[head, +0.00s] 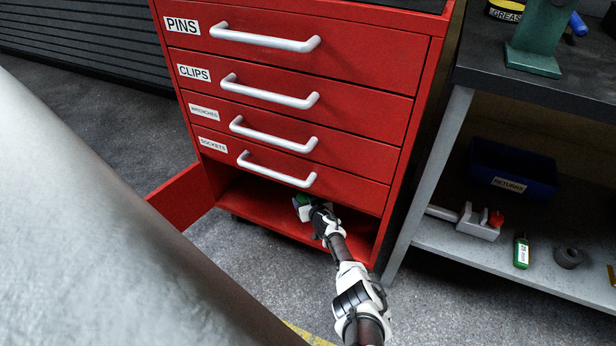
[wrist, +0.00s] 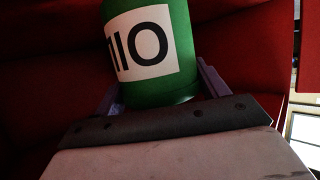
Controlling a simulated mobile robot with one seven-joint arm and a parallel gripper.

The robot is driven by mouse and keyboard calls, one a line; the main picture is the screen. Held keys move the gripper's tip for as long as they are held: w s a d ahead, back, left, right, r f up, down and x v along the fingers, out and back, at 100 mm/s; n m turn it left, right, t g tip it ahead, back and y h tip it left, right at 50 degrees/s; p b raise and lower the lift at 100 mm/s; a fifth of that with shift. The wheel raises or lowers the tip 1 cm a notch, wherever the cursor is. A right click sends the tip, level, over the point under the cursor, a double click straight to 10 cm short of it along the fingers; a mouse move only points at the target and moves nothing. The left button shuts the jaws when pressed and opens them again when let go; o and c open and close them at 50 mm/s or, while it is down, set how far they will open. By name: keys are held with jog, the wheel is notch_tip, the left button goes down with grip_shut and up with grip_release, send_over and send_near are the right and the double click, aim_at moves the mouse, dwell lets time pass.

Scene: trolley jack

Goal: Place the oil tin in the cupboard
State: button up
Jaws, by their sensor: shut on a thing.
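The oil tin (wrist: 178,85) is green with a white label bearing large dark letters, which appear upside down in the wrist view. My gripper (wrist: 160,92) is shut on it, a finger on each side. In the head view, only a small green part of the tin (head: 302,199) shows beyond my gripper (head: 305,207). They are in the opening of the cupboard (head: 250,207), the low red compartment under the drawers. Whether the tin touches the cupboard floor cannot be seen.
The cupboard door (head: 182,198) stands open at left. The sockets drawer (head: 275,168) and its handle are just above my gripper. A grey workbench (head: 430,180) stands close at right, its lower shelf holding a blue returns bin (head: 513,170) and a small green bottle (head: 521,252).

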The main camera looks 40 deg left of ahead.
jog(key=shift+f+b, duration=0.9)
jog(key=shift+f, duration=0.65)
jog(key=shift+f, duration=0.15)
jog(key=o, duration=1.2)
jog(key=shift+r, duration=0.25)
jog(key=shift+s+d+r+p, duration=0.2)
jog(key=shift+d+p, duration=0.15)
jog(key=shift+p, duration=0.25)
jog(key=shift+p+v, duration=5.35)
jog(key=shift+v, duration=0.3)
